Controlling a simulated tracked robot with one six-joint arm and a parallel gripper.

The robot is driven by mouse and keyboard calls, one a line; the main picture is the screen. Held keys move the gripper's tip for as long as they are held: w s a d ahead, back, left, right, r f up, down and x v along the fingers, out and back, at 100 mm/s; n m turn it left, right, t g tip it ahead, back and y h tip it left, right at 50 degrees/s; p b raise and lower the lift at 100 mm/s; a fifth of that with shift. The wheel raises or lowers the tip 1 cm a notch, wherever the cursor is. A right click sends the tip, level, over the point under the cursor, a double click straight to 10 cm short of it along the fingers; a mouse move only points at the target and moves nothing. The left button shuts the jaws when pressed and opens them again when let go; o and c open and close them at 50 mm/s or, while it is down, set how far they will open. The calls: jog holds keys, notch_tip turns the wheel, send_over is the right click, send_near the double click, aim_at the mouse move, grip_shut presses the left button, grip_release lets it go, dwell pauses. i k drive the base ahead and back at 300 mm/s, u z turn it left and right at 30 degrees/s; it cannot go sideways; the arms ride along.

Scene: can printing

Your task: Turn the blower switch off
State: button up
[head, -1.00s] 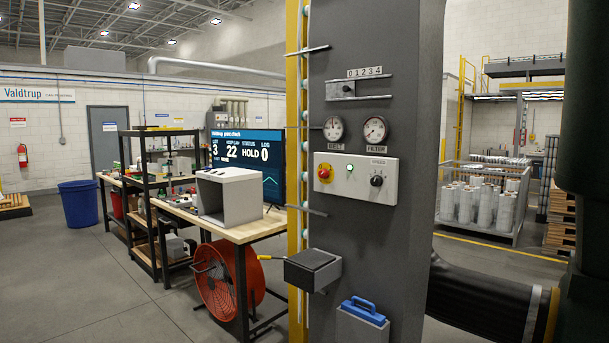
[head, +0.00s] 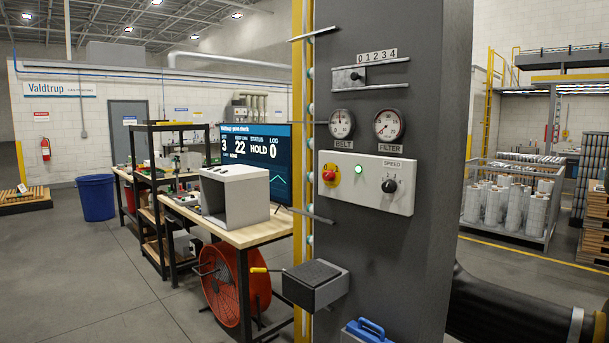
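A dark grey machine column (head: 400,255) fills the right middle of the head view. I see no switch with a readable blower label. My gripper is not in view.
A dark box (head: 315,286) with a yellow-handled lever juts from the column's left side. A wooden workbench (head: 262,228) stands behind it at left. Open floor lies at the lower left. A thick black duct (head: 510,308) crosses the lower right.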

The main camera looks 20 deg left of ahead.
aim_at(329, 175)
jog(key=u, duration=0.3)
jog(key=i, duration=0.9)
jog(key=u, duration=0.75)
jog(key=i, duration=0.65)
jog(key=u, duration=1.1)
jog(key=i, duration=0.9)
jog(key=u, duration=0.65)
